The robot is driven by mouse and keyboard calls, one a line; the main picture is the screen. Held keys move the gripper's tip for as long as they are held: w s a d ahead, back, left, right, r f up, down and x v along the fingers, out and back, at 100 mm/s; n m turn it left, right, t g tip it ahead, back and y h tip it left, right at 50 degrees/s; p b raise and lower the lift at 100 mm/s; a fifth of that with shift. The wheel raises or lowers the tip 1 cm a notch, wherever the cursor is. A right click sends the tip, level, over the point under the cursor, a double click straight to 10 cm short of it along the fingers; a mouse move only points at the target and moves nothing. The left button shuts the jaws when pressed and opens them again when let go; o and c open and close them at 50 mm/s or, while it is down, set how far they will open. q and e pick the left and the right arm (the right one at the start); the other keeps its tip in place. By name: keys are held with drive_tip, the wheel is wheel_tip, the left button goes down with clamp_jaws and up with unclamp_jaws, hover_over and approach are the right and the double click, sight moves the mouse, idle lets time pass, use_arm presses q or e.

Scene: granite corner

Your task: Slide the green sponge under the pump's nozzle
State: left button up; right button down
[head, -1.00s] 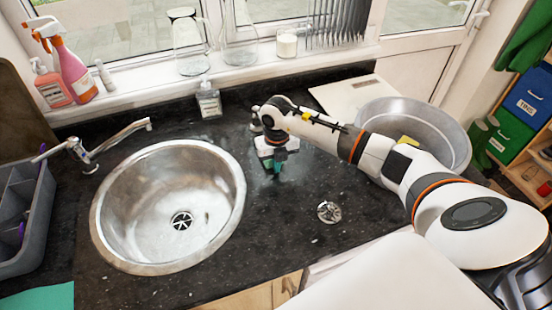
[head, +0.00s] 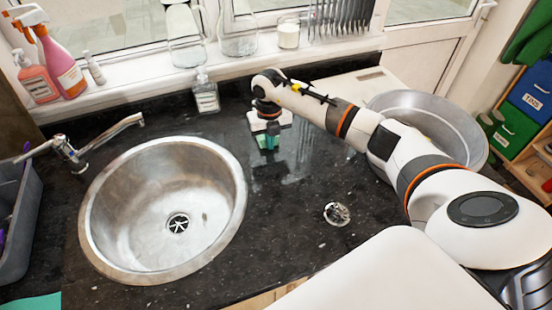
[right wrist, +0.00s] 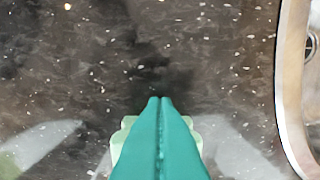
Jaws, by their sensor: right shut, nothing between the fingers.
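The pump bottle (head: 206,97), clear with a pale label, stands upright at the back of the counter, behind the sink. Its nozzle (head: 201,73) is on top. My right gripper (head: 268,145) points down at the granite, right of the sink and to the front right of the pump. Its teal fingers (right wrist: 161,125) are pressed together with nothing between them. A pale green wavy-edged piece, probably the sponge (right wrist: 119,142), shows on both sides of the fingers in the right wrist view. The fingers hide its middle; I cannot tell contact. I cannot make it out in the head view. My left gripper is not in view.
The round steel sink (head: 165,255) lies left of my right gripper, with a tap (head: 80,150) at its left. A metal basin (head: 435,105) stands at the right. Spray bottles (head: 55,65) and glass jars line the sill. Granite between pump and gripper looks clear.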

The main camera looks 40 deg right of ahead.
drive_tip(key=shift+s, duration=0.2)
drive_tip(key=shift+s+r, duration=0.1)
drive_tip(key=shift+s, duration=0.05)
drive_tip(key=shift+r, duration=0.2)
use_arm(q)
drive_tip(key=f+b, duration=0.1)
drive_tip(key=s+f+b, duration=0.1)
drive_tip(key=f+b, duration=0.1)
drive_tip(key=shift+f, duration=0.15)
use_arm(e)
wheel_tip(320, 180, up, 12)
drive_tip(key=shift+f, duration=0.15)
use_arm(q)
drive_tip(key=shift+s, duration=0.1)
use_arm(e)
drive_tip(key=shift+s, duration=0.15)
